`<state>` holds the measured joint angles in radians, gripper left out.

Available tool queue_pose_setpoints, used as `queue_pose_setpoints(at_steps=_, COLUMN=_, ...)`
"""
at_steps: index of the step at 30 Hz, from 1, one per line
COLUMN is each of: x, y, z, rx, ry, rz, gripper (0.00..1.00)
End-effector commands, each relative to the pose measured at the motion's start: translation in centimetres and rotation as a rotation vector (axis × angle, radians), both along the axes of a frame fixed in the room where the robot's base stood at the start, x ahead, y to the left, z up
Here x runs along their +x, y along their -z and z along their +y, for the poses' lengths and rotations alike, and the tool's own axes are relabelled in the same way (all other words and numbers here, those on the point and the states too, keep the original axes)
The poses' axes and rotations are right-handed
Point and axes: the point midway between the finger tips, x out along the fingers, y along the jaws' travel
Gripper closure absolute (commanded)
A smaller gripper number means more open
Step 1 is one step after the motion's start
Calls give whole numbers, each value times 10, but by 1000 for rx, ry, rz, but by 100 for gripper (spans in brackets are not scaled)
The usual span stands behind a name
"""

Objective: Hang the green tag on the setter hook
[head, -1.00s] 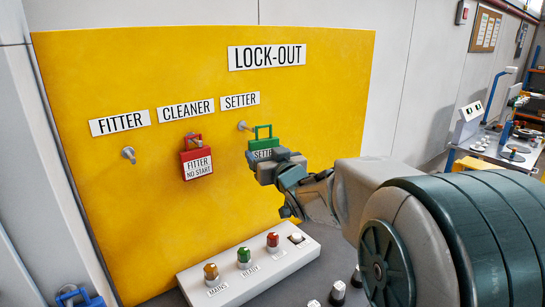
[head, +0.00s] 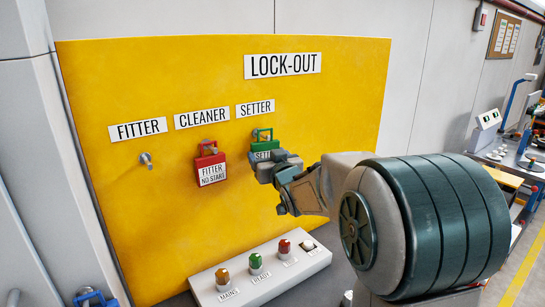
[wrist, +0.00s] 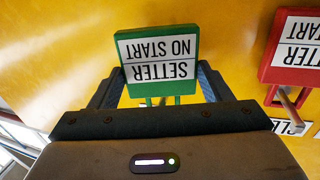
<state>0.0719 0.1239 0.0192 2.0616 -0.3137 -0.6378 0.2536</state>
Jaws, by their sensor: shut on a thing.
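The green tag (head: 263,146) is upright, its loop at the top, in the head view. My gripper (head: 279,164) is shut on its body from the right. The setter hook (head: 256,132) is under the SETTER label, and the tag's loop overlaps it in the picture. I cannot tell whether the peg passes through the loop. In the wrist view the green tag (wrist: 157,57) sits between both fingers and reads SETTER NO START upside down. The setter hook is hidden there behind my gripper.
A red tag (head: 210,165) hangs on the cleaner hook, just left of my gripper. The fitter hook (head: 147,160) is bare. The yellow board (head: 330,150) is close in front. A control box (head: 262,277) with several buttons stands below it.

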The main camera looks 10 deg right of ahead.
Motion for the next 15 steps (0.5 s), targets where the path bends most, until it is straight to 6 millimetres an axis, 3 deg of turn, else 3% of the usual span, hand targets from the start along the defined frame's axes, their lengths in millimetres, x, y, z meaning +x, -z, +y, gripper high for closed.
queue_pose_setpoints(at_steps=15, x=22, y=10, z=9, rx=0, ry=-1, rz=-2, gripper=65)
